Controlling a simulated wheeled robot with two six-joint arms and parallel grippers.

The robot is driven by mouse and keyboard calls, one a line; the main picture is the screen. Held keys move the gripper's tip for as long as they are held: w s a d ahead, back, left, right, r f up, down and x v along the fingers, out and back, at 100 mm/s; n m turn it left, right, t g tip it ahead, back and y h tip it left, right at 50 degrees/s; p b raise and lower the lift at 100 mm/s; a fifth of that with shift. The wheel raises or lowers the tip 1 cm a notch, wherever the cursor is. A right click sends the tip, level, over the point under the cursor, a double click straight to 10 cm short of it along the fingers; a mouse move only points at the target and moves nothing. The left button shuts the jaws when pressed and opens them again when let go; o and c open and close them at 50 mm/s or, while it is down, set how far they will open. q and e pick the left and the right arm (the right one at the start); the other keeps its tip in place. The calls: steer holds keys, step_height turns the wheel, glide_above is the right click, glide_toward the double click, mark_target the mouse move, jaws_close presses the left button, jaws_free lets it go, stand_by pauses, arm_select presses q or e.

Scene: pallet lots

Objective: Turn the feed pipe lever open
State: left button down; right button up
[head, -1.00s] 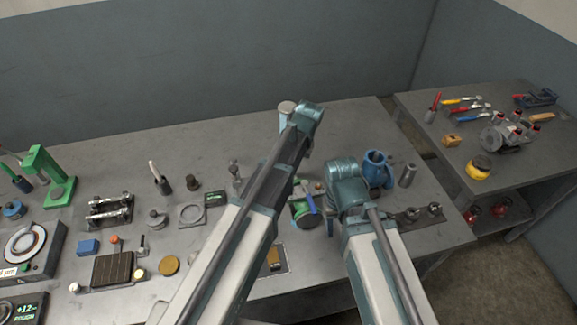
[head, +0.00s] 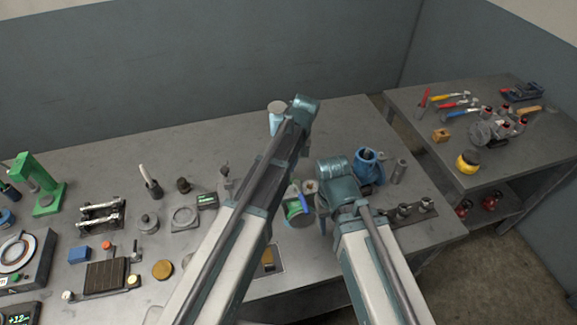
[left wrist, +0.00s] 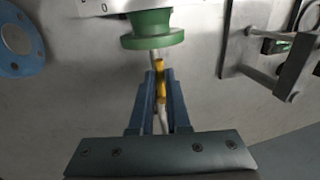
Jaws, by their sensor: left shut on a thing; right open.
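In the left wrist view my left gripper (left wrist: 160,80) has its two blue fingers closed on a yellow-sleeved lever (left wrist: 160,68). A pale rod shows above and below the yellow part. The lever sits just below a green flanged pipe piece (left wrist: 152,36), close to a pale dial edge with marks. In the head view my left arm reaches far over the bench and hides its own gripper and the lever. My right gripper (head: 321,211) is low over the bench, mostly hidden by its arm; no object shows in it. A green round part with a blue piece (head: 298,213) lies beside it.
A blue flange ring (left wrist: 18,40) and a dark bracket (left wrist: 292,68) flank the lever in the left wrist view. A blue vessel (head: 368,166) stands right of my right arm. The bench's left side is crowded; its back strip is mostly clear.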

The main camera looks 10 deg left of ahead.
arm_select(q)
steer(key=c, duration=0.9)
jaws_free()
steer(key=r+p, duration=0.4)
steer(key=d+r+p, duration=0.1)
steer(key=r+p, duration=0.4)
steer(key=w+d+r+p, duration=0.1)
steer(key=r+p, duration=0.3)
steer(key=shift+d+r+p, duration=0.25)
steer(key=shift+r+p, duration=0.05)
steer(key=shift+f, duration=0.1)
